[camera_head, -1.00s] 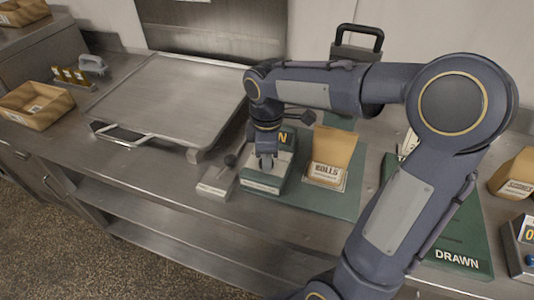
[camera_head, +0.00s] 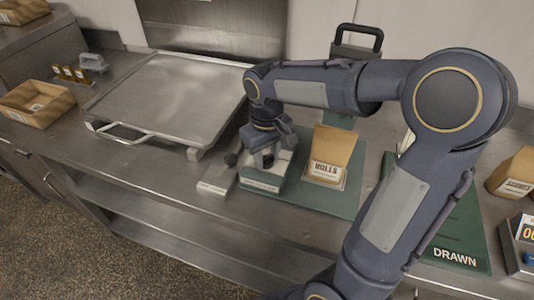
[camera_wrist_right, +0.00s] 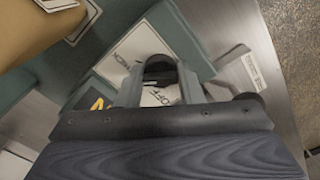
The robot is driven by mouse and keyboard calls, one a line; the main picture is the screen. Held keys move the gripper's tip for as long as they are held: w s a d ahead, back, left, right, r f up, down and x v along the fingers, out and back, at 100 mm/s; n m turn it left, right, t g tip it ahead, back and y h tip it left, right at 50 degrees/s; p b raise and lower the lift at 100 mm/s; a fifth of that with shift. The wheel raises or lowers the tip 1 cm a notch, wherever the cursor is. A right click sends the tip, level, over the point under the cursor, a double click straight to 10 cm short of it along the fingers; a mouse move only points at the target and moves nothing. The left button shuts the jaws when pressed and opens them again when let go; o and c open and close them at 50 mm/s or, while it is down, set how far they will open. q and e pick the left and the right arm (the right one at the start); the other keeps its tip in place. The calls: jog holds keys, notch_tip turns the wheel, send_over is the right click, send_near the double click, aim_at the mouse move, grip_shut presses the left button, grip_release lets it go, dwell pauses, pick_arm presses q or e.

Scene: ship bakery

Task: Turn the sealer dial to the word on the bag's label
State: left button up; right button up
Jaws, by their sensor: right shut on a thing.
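The paper bag (camera_head: 335,145) stands on a green base beside the sealer, and its label reads ROLLS. The sealer (camera_head: 262,182) is a green box with a pale top plate. My right gripper (camera_head: 266,160) points down over that plate. In the right wrist view my right gripper (camera_wrist_right: 160,78) is shut on the dark round dial (camera_wrist_right: 159,66), one finger on each side. The word OFF shows on the plate between the fingers. The dial's pointer cannot be made out. My left gripper is out of view.
A metal tray-like plate (camera_head: 165,95) lies left of the sealer. A small pale block (camera_head: 214,187) sits at the sealer's left. Right are a green board marked DRAWN (camera_head: 455,240) and another bag (camera_head: 513,175). An open brown box (camera_head: 38,103) stands far left.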

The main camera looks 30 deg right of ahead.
aim_at(267, 157)
jog(key=m, duration=0.5)
dwell(0.6)
jog(key=o, duration=1)
jog(key=shift+c, duration=0.2)
notch_tip(267, 157, up, 8)
jog(key=shift+f, duration=0.1)
